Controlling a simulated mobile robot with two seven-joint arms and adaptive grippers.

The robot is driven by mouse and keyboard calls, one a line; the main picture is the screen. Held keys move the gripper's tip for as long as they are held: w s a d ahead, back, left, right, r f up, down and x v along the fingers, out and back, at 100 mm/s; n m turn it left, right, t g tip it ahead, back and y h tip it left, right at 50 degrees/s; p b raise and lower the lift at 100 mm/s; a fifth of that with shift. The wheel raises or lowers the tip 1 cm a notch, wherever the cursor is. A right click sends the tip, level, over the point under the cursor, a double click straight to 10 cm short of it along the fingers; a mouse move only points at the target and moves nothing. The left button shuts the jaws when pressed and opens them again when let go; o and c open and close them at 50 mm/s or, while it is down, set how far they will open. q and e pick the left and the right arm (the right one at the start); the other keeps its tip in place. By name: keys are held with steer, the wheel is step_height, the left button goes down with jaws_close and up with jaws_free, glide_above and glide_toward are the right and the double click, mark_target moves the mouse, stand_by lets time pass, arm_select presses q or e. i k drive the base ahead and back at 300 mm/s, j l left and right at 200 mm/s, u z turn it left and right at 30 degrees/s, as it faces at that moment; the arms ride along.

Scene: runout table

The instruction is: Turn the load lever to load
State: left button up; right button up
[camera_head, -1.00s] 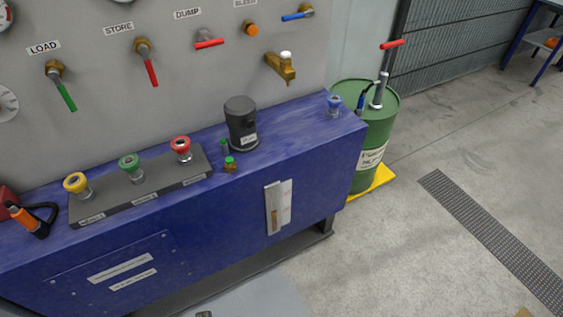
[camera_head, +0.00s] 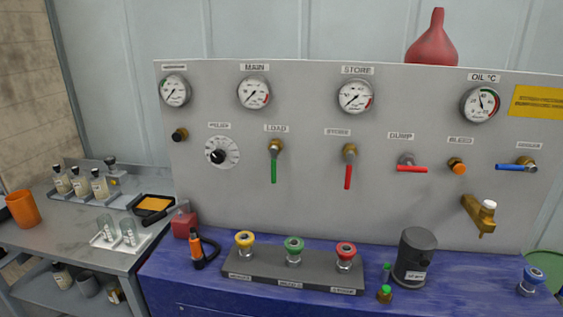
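The load lever (camera_head: 274,168) has a green handle on a brass valve. It hangs straight down from its pivot, under the LOAD label (camera_head: 276,128) on the grey panel. Neither of my grippers is in the head view. Nothing hides the lever.
The store lever (camera_head: 348,172) is red and hangs down. The dump lever (camera_head: 410,168) is red and lies level. A blue lever (camera_head: 512,167) is at the far right. A blue bench (camera_head: 210,288) below the panel carries a valve block (camera_head: 270,275) and a dark canister (camera_head: 414,258).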

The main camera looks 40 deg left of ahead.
mark_target(273, 150)
steer(key=u, duration=1.2)
steer(key=z, duration=0.2)
steer(key=i+l, duration=0.05)
